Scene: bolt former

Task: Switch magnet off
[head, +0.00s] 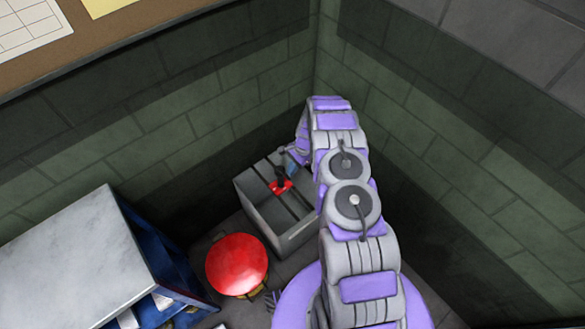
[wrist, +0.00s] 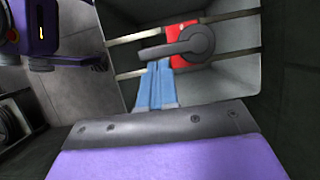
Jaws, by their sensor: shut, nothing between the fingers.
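My gripper (head: 292,166) is shut and empty, right beside the lever. In the wrist view, my blue fingers (wrist: 160,66) are together, with their tips close to the dark lever (wrist: 196,42), which has a round end and lies over the red plate (wrist: 183,29). I cannot tell whether the tips touch it.
A red domed stool or button (head: 237,264) stands left of the box. A grey-topped blue cabinet (head: 65,265) is at the lower left. Dark green brick walls (head: 475,180) close in behind and to the right. Grey floor shows in the wrist view (wrist: 85,85).

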